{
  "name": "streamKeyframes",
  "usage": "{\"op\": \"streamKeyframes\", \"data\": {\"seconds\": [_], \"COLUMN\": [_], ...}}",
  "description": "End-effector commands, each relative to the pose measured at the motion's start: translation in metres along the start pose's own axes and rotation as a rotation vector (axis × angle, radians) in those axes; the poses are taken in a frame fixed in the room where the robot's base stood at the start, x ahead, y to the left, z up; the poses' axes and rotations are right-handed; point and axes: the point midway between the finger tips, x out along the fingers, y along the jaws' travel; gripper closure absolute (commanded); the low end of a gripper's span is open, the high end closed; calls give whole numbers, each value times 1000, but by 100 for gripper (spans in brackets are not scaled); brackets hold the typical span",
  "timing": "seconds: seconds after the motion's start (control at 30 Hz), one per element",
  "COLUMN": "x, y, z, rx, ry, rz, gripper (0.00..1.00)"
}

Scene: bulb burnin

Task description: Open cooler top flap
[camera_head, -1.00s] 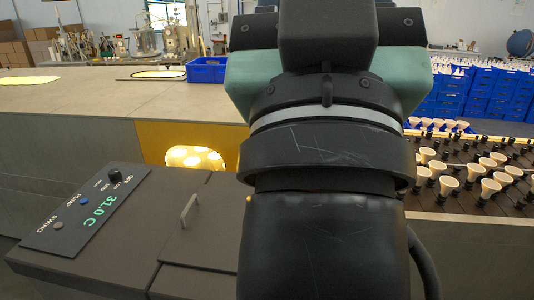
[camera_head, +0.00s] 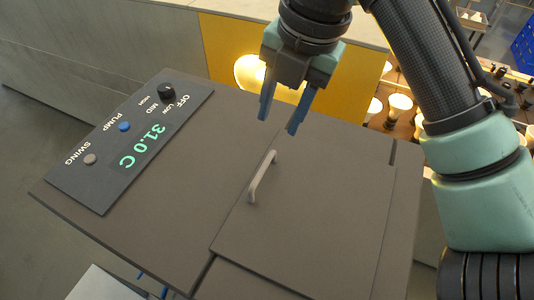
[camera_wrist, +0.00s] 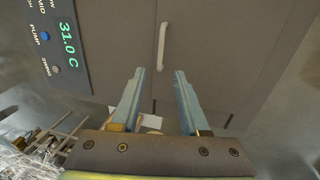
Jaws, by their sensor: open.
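The cooler's top flap (camera_head: 310,215) is a flat brown-grey panel lying shut, level with the cooler top. A pale bar handle (camera_head: 262,177) stands near its left edge; the handle also shows in the wrist view (camera_wrist: 162,46). My gripper (camera_head: 279,117) is open and empty, with its blue fingers pointing down above the cooler top, beyond the handle in the head view. In the wrist view my gripper (camera_wrist: 160,74) has the handle ahead of and between the lines of its fingertips, apart from them.
A control panel (camera_head: 130,145) with knob, buttons and a 31.0 C readout is on the cooler top's left. A yellow-fronted bench (camera_head: 222,50) with a glowing opening stands behind. Several bulbs (camera_head: 401,106) stand at right. The flap's surface is clear.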

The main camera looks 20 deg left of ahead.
Motion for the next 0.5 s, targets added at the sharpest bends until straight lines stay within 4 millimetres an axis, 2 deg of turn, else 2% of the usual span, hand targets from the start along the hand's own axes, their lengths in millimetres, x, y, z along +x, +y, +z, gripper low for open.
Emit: {"op": "streamKeyframes", "data": {"seconds": [0.17,0.5], "x": [18,85], "y": [-2,-2], "z": [-2,-3], "rx": [-11,-8], "ry": [14,11], "rz": [-6,-5], "gripper": [55,55]}}
